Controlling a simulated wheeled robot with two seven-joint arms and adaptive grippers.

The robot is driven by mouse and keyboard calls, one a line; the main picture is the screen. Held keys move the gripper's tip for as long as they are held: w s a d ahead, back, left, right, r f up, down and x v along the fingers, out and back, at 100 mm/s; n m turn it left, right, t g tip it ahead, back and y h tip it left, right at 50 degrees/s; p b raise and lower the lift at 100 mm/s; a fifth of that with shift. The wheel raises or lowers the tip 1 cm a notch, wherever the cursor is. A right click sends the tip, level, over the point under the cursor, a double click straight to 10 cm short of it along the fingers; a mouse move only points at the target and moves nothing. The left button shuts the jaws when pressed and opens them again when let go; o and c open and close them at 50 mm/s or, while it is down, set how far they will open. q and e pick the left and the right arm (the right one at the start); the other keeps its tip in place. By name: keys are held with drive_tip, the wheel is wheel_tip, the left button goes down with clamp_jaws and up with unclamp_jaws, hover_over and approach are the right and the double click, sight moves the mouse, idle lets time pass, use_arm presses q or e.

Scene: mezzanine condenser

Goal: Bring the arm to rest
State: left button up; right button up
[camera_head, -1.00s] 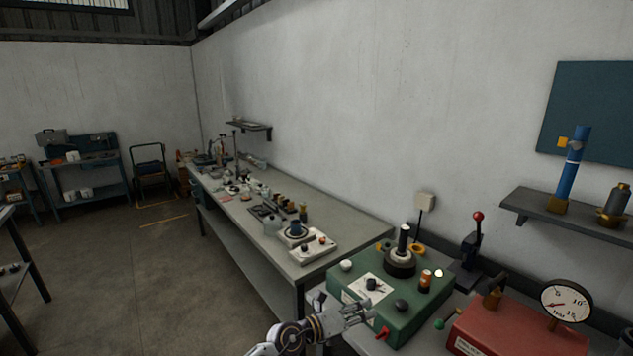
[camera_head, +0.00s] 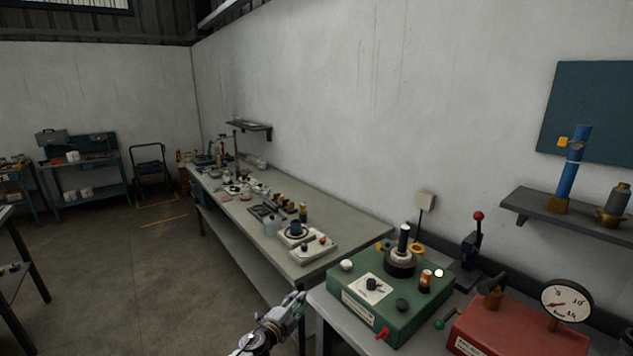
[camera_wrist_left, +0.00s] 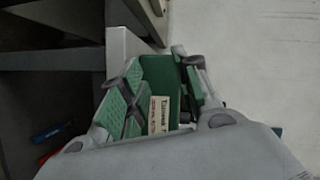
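My left gripper (camera_head: 297,302) is in the lower middle of the head view, in front of the near end of the long bench and left of the green box. In the left wrist view its two fingers (camera_wrist_left: 163,68) stand apart with green pads, and nothing is held between them. The green box (camera_head: 388,310), with a black-topped post, knobs and a red lever, shows beyond the fingers in the wrist view (camera_wrist_left: 160,78); its label is partly covered. My left gripper appears apart from the box. My right gripper is not in view.
The long bench (camera_head: 340,226) carries several small instruments. A red box (camera_head: 510,330) with a round gauge (camera_head: 566,303) stands right of the green box. A wall shelf (camera_head: 565,216) is at right. The floor (camera_head: 150,270) at left is open.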

use_arm(q)
drive_tip(key=s+a+f+n+g+y, duration=0.1)
drive_tip(key=s+a+f+n+y, duration=0.2)
drive_tip(key=a+f, duration=0.45)
drive_tip(key=s+a+f+n+g+y, duration=0.15)
drive_tip(key=a+f+n, duration=0.4)
drive_tip(key=f, duration=0.55)
drive_tip(key=s+a+f+n+g+y+b, duration=0.1)
drive_tip(key=s+a+f+n+g, duration=0.15)
drive_tip(key=s+f, duration=0.55)
drive_tip(key=s+a+f+n+g+y, duration=0.1)
drive_tip(key=s+a+f+n+y, duration=0.2)
drive_tip(key=s+f, duration=0.45)
drive_tip(key=s+a+f+n+g+b, duration=0.1)
drive_tip(key=s+a+f+n+g, duration=0.1)
drive_tip(key=s+f, duration=0.7)
drive_tip(key=s+a+f+n+g, duration=0.1)
drive_tip(key=s+f+g, duration=0.1)
drive_tip(key=s+f, duration=0.75)
drive_tip(key=s+f+g, duration=0.1)
drive_tip(key=s, duration=1.3)
drive_tip(key=s+d+f+n+g+h+b, duration=0.1)
drive_tip(key=s+f+g, duration=0.1)
drive_tip(key=s, duration=1.2)
drive_tip(key=shift+s+d+f+g, duration=0.25)
drive_tip(key=shift+s+g, duration=0.05)
drive_tip(key=shift+s, duration=0.05)
